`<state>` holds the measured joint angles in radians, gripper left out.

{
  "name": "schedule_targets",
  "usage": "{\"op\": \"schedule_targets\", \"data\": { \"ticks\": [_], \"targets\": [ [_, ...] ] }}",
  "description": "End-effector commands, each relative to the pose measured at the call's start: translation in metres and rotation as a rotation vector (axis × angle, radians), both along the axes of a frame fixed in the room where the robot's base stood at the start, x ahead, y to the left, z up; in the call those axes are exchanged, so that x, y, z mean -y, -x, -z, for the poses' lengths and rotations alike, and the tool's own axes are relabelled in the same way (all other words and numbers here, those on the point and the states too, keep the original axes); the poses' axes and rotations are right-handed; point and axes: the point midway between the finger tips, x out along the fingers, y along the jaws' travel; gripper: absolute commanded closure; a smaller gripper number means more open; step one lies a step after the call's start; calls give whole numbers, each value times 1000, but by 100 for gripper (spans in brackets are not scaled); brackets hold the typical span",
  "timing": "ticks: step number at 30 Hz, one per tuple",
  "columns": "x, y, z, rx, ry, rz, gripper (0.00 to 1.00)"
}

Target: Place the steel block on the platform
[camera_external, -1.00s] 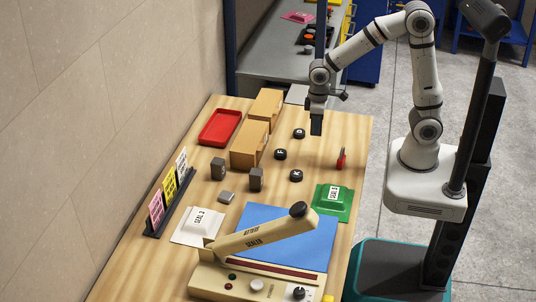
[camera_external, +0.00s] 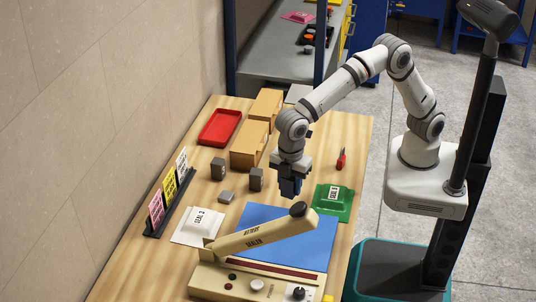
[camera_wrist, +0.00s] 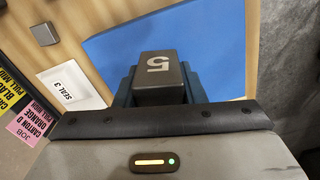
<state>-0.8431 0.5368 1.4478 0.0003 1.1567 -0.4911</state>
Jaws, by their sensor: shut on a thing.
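A dark steel block with a pale "5" on its top (camera_wrist: 158,72) sits between the blue fingers of my gripper (camera_wrist: 165,92) in the wrist view. My gripper (camera_external: 290,188) is shut on it, held above the table near the back edge of the blue mat (camera_external: 315,228). In the external view the fingers mostly hide the block. The blue mat also shows below the block in the wrist view (camera_wrist: 220,52). I cannot tell for certain which surface is the platform.
The cream sealer (camera_external: 258,285), with its raised lever (camera_external: 262,233), stands in front. A green seal pad (camera_external: 333,203) is right of my gripper, a white one (camera_external: 197,226) at left. Two dark blocks (camera_external: 256,180) (camera_external: 218,170) stand left. Cardboard boxes (camera_external: 249,146) are behind.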

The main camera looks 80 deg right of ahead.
Motion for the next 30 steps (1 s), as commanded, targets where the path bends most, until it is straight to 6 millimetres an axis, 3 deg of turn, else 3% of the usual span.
{"op": "schedule_targets", "data": {
  "ticks": [1,3,9,13,21,30],
  "targets": [
    [-19,9,-3,3,-2,-53,100],
    [-38,20,-4,3,-3,-115,100],
    [-69,39,-5,2,-3,-219,100],
    [-74,43,5,0,1,-238,100],
    [-74,43,47,0,0,-238,100],
    [-74,43,71,0,-1,-237,100]
  ]
}}
